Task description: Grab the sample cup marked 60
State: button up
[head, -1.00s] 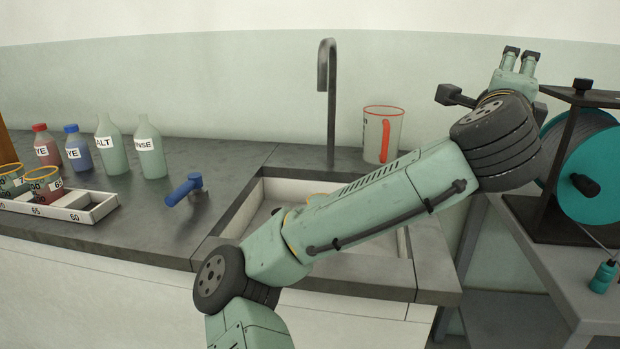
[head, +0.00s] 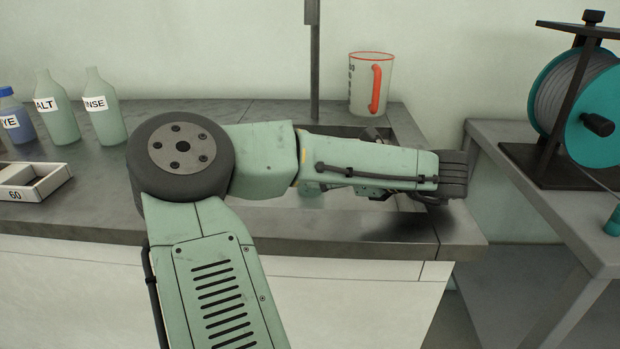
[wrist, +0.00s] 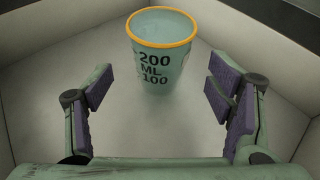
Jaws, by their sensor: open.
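In the wrist view, a pale green cup (wrist: 162,55) with an orange rim stands upright on the sink floor. Its visible side reads 200 ML 100; no 60 shows on that side. My gripper (wrist: 160,90) is open and empty, its two purple-padded fingers spread on the near side of the cup, which lies ahead between them and apart from both. The white tray (head: 45,187) at the left has an empty compartment labelled 60.
Pale walls of the sink basin (wrist: 55,42) surround the cup. A clear jug (head: 359,85) with a red handle and the tap (head: 314,60) stand behind the sink. Labelled bottles (head: 103,108) stand at the left. A cable reel (head: 580,90) sits on the right-hand table.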

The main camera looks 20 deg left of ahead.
jog(key=shift+w+a+f, duration=0.15)
jog(key=shift+w+a, duration=0.1)
jog(key=shift+a, duration=0.4)
jog(key=shift+x, duration=3.05)
jog(key=shift+f, duration=0.1)
jog(key=shift+c, duration=0.2)
jog(key=shift+d, duration=0.1)
jog(key=c, duration=1.4)
jog(key=shift+o, duration=0.2)
jog(key=shift+r, duration=0.2)
notch_tip(320, 180, up, 10)
jog(key=shift+f+p, duration=0.25)
jog(key=shift+p, duration=0.15)
